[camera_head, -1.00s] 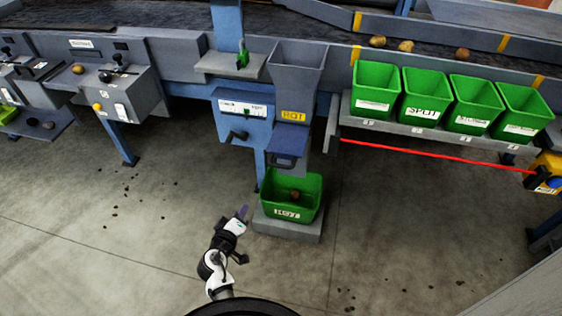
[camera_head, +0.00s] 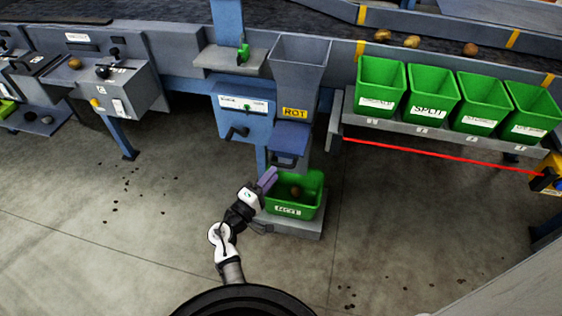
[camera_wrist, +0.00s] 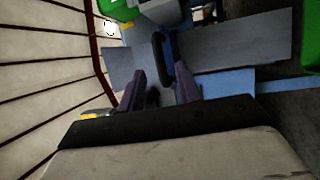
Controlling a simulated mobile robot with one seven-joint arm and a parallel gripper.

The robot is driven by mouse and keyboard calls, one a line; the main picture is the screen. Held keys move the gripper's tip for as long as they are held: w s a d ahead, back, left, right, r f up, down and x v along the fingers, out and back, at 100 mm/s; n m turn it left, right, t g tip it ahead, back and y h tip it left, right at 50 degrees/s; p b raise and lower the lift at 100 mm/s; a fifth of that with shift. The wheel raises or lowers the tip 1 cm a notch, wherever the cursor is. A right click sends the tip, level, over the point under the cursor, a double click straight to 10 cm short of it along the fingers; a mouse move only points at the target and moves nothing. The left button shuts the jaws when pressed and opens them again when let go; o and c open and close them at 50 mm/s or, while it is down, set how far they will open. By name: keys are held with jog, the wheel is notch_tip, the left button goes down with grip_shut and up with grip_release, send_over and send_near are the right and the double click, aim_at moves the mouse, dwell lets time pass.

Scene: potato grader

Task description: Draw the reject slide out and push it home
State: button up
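The reject slide (camera_head: 288,158) is a dark blue piece with a dark front under the grey chute (camera_head: 299,75) marked ROT. A dark bar that looks like its handle (camera_wrist: 163,50) shows in the wrist view, beyond and roughly between my fingers. My gripper (camera_head: 269,178) has purple fingers and is just below and left of the slide, by the green bin's left rim. In the wrist view my gripper (camera_wrist: 161,90) is open, with nothing seen between the fingertips. How far the slide is drawn out cannot be told.
A green bin (camera_head: 293,211) holding a potato stands on a grey plinth (camera_head: 292,228) under the chute. A blue box with a dark handle (camera_head: 238,132) is left of the chute. A red line (camera_head: 440,157) runs below several green bins at right.

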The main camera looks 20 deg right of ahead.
aim_at(281, 165)
jog(key=shift+p+x, duration=0.5)
jog(key=shift+x, duration=2.25)
grip_shut()
jog(key=shift+f, duration=0.1)
